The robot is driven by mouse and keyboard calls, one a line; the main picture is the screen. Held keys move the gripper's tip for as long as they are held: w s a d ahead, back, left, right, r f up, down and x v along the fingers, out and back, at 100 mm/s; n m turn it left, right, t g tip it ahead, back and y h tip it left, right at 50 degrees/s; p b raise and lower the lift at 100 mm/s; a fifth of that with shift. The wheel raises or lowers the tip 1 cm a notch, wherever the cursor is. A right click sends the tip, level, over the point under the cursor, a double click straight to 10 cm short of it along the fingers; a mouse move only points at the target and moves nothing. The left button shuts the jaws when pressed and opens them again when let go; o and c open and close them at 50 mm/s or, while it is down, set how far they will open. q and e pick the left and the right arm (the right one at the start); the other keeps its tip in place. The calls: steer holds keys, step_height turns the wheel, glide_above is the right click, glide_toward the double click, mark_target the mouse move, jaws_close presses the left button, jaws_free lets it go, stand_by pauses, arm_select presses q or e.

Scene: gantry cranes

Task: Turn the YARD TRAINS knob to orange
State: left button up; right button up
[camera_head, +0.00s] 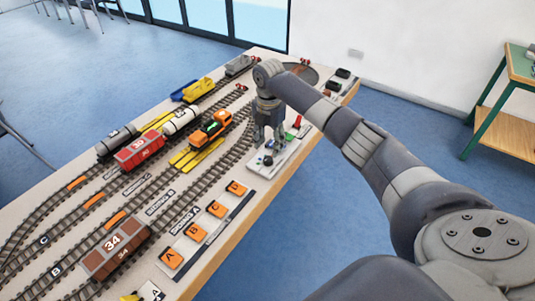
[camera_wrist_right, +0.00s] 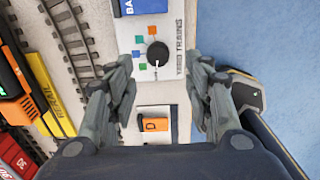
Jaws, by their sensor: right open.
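The YARD TRAINS knob (camera_wrist_right: 158,54) is round and black on a white panel in the right wrist view. I cannot tell clearly which square the knob points to. The printed YARD TRAINS label (camera_wrist_right: 180,48) runs along its right side. My right gripper (camera_wrist_right: 165,66) is open, with its fingers spread left and right of the panel, not touching the knob. In the head view, my right gripper (camera_head: 268,140) points down over this panel (camera_head: 279,161). My left gripper is out of view.
Lettered orange tiles lie along the near table edge, among them D (camera_head: 236,188), which also shows in the wrist view (camera_wrist_right: 155,125). A red lever (camera_head: 297,121) stands right of my gripper. Tracks with wagons, including an orange locomotive (camera_head: 210,130), fill the table's left side.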

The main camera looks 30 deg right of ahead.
mark_target(268, 158)
step_height(268, 158, down, 4)
steer(key=shift+w+r, duration=0.1)
steer(key=shift+r, duration=0.1)
step_height(268, 158, down, 3)
steer(key=shift+r, duration=0.15)
steer(key=shift+c, duration=0.8)
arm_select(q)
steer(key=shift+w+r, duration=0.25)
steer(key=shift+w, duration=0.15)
arm_select(e)
steer(key=c, duration=0.9)
